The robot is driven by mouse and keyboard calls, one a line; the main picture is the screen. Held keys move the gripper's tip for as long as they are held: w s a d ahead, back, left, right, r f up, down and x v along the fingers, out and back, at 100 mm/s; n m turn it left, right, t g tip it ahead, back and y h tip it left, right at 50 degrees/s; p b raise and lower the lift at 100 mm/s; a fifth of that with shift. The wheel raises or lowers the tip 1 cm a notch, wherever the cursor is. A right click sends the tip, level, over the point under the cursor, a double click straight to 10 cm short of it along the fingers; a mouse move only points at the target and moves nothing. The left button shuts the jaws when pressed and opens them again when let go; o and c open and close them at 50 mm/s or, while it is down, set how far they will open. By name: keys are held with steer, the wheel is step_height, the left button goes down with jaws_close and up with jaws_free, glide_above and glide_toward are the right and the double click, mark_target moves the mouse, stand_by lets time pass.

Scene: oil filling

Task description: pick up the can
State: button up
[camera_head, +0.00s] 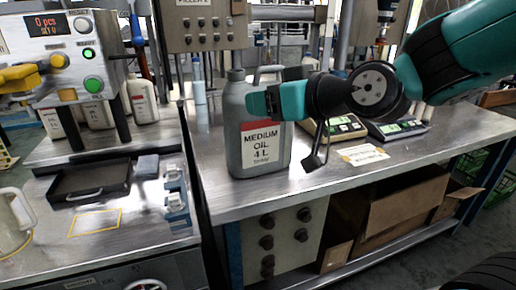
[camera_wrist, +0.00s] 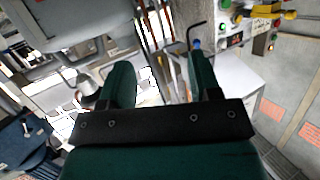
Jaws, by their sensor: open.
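The can is a grey jug (camera_head: 240,150) labelled "MEDIUM OIL 4 L". It stands upright on the metal workbench in the head view. My gripper (camera_head: 264,102) is teal and black and covers part of the can's upper right side in that view. I cannot tell whether it touches the can. In the wrist view my gripper (camera_wrist: 161,80) has its two teal fingers spread apart, with no held thing visible between them. I cannot make out the can for sure in the wrist view.
Two scales (camera_head: 340,129) and a paper label (camera_head: 363,154) lie right of the can on the workbench (camera_head: 300,185). At left, a filling machine (camera_head: 70,50) stands over a bench with a black tray (camera_head: 90,186) and a pale mug (camera_head: 12,222). Cardboard boxes (camera_head: 405,200) sit below.

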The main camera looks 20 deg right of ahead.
steer(key=w+d+r+m+t+h+b, duration=0.1)
steer(key=w+d+t+h, duration=0.1)
steer(key=w+d+t, duration=0.15)
steer(key=p, duration=1.2)
glide_toward(240, 72)
steer(key=x, duration=0.6)
steer(key=shift+t, duration=0.35)
steer(key=p+x, duration=0.3)
steer(key=x, duration=0.1)
steer(key=shift+w+p, duration=0.2)
steer(key=shift+p, duration=0.2)
steer(key=shift+w+a+f, duration=0.1)
steer(key=shift+w+f, duration=0.15)
steer(key=shift+w, duration=0.2)
jaws_close()
steer(key=shift+r, duration=0.1)
